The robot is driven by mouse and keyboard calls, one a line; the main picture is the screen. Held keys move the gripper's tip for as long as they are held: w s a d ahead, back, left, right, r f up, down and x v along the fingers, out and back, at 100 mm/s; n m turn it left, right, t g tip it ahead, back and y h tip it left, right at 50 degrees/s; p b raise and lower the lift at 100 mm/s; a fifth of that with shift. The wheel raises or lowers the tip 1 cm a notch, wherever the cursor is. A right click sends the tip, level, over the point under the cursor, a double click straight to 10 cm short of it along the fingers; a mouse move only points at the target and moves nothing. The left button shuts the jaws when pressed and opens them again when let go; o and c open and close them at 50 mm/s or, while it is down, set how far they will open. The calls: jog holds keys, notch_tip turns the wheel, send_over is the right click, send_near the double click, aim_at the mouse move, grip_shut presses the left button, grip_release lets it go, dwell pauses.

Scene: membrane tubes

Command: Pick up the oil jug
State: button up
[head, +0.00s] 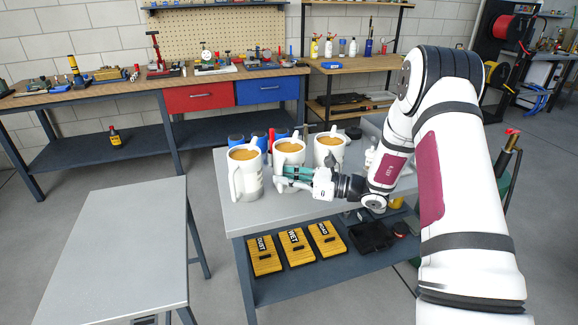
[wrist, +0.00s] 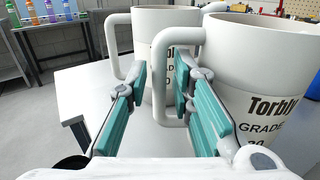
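Three white oil jugs filled with an orange-brown liquid stand upright on the grey table: a left jug (head: 246,178), a middle jug (head: 289,150) and a right jug (head: 329,149). My gripper (head: 283,179), with green finger pads, is at the front of the middle jug. In the wrist view, the fingers (wrist: 163,88) are open on either side of the handle (wrist: 162,66) of a jug (wrist: 262,75) lettered "Torbly" and "GRADE". I cannot tell whether a pad touches the handle. Another jug (wrist: 152,38) stands farther away.
Blue containers (head: 236,138) stand behind the jugs. A bare grey table (head: 120,245) stands at the left, with floor between. A workbench (head: 150,85) runs along the wall.

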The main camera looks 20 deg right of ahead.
jog(key=shift+w+a, duration=0.5)
jog(key=shift+a, duration=0.05)
jog(key=shift+c, duration=0.6)
grip_shut()
jog(key=shift+r, duration=0.1)
